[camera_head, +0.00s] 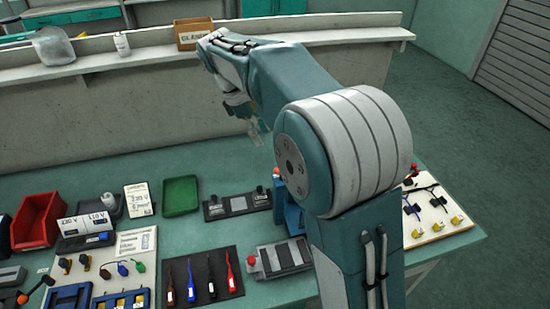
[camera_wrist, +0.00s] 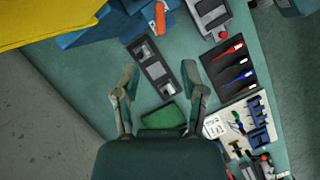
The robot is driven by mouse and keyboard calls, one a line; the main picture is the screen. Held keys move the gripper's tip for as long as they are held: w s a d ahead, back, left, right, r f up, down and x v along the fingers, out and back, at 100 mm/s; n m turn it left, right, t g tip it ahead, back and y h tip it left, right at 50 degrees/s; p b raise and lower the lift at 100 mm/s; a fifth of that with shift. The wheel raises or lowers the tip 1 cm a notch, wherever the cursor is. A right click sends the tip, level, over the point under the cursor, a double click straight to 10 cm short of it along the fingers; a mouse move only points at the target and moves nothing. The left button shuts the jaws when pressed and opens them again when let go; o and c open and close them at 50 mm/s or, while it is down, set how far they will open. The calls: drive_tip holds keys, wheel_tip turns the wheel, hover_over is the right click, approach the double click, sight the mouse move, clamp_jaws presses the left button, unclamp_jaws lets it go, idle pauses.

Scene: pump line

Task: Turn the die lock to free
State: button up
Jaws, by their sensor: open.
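No part is plainly readable as the die lock. A blue machine (camera_head: 291,218) stands on the bench, mostly hidden behind my arm. In the wrist view, a blue body (camera_wrist: 95,28) at the top carries an orange lever-like part (camera_wrist: 160,18); I cannot tell whether this is the lock. My gripper (camera_wrist: 160,72) is open and empty, its fingers apart above the bench. It is in view over a dark plate with grey pads (camera_wrist: 153,66), apart from the blue body.
A red bin (camera_head: 38,218) is at left. A yellow surface (camera_wrist: 45,20) fills the wrist view's upper left corner.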

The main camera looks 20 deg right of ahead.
drive_tip(key=x, duration=1)
drive_tip(key=shift+s+d+f, duration=0.15)
drive_tip(key=shift+d, duration=0.05)
clamp_jaws()
